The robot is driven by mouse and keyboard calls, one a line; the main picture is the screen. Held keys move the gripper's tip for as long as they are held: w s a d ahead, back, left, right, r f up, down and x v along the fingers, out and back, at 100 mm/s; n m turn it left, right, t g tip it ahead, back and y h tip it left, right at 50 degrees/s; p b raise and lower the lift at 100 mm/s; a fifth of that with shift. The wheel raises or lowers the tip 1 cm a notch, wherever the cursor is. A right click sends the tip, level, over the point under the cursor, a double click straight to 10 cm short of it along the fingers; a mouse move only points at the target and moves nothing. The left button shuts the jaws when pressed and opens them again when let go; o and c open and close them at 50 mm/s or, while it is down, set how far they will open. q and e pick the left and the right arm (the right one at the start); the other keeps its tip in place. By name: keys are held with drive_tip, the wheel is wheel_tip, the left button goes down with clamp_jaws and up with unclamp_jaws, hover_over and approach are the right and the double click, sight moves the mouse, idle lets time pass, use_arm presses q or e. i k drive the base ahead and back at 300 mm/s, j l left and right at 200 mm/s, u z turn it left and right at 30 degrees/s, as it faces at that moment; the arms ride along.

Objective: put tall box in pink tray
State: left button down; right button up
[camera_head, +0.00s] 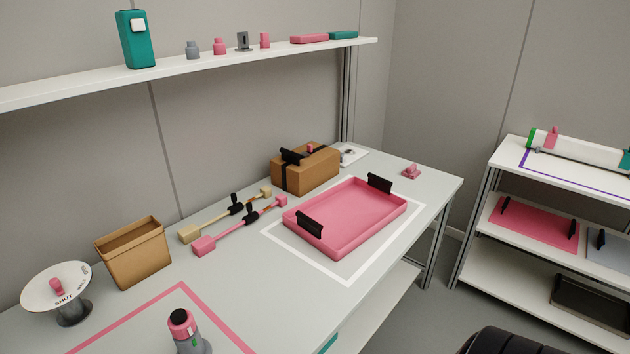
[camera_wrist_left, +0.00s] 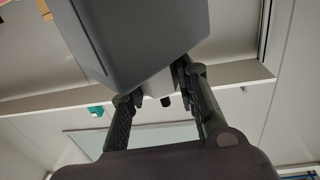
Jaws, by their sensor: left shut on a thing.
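In the left wrist view, my left gripper (camera_wrist_left: 157,88) is shut on the white block (camera_wrist_left: 156,86) at the near end of a large dark grey box (camera_wrist_left: 140,35). The box's far end runs out of the picture. The pink tray (camera_head: 345,220) lies empty on the workbench in the head view, inside a white outline, with a black handle at each end. A tall teal box (camera_head: 137,40) with a white block on its front stands upright on the wall shelf. I cannot tell which box the task means. My grippers do not show in the head view.
A brown bin (camera_head: 135,253), a round dial stand (camera_head: 57,290), two long-handled tools (camera_head: 235,221) and a strapped brown box (camera_head: 306,170) stand around the tray. A pink-grey bottle (camera_head: 186,333) is at the front. A rack (camera_head: 553,206) stands at the right.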

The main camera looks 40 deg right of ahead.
sight(333, 226)
drive_tip(key=l+z, duration=0.3)
drive_tip(key=l, duration=0.2)
drive_tip(key=i+l+z, duration=0.1)
drive_tip(key=l+z, duration=0.25)
drive_tip(key=l, duration=0.15)
drive_tip(key=i+l+z, duration=0.1)
drive_tip(key=l+z, duration=0.2)
drive_tip(key=l, duration=0.15)
